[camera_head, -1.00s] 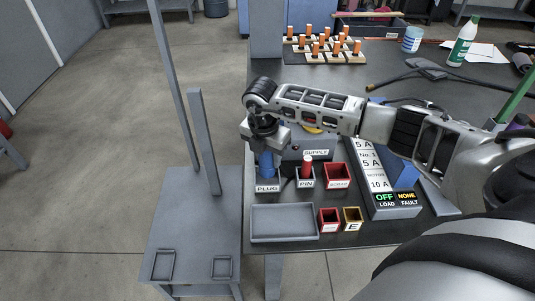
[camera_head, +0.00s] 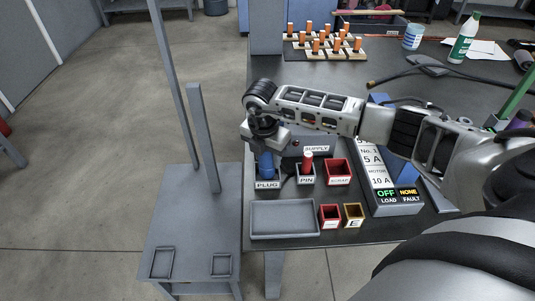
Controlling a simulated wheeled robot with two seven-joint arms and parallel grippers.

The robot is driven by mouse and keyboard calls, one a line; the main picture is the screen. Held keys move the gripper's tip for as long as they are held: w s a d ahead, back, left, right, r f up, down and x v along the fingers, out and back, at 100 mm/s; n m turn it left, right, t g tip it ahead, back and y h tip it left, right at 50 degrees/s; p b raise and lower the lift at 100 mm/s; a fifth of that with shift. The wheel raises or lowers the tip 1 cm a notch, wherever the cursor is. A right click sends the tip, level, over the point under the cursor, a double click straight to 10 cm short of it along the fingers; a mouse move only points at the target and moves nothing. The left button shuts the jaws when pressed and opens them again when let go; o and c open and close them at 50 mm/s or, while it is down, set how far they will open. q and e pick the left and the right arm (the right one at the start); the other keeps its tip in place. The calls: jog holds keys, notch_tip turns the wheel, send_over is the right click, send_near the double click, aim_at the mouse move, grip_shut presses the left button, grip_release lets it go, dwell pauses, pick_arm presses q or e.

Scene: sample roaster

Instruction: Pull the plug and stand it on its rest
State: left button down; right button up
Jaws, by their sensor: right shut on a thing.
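The blue plug (camera_head: 266,166) stands upright in or just above the small grey rest labelled PLUG (camera_head: 267,185); I cannot tell whether it bears on the rest's floor. My right gripper (camera_head: 265,150) points down and is shut on the top of the plug. The right arm reaches in from the right and hides part of the table behind it. The SUPPLY box (camera_head: 316,149) is behind the rest, partly covered by the arm. My left gripper is not in view.
Beside the rest are a PIN holder with a red pin (camera_head: 307,161) and a red SCRAP bin (camera_head: 338,171). In front lie a grey tray (camera_head: 284,219) and two small bins (camera_head: 353,215). A panel (camera_head: 396,201) reads load OFF, fault NONE. A grey post (camera_head: 203,140) stands left.

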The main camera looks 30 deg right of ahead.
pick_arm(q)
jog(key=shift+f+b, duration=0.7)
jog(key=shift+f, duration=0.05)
pick_arm(e)
jog(key=shift+f, duration=1.05)
jog(key=o, duration=1.2)
jog(key=shift+r, duration=0.7)
jog(key=r, duration=0.4)
jog(key=a+r, duration=0.1)
jog(key=r, duration=0.4)
jog(key=s+a+r, duration=0.1)
jog(key=r, duration=0.4)
jog(key=shift+r+p, duration=0.25)
jog(key=shift+p, duration=0.15)
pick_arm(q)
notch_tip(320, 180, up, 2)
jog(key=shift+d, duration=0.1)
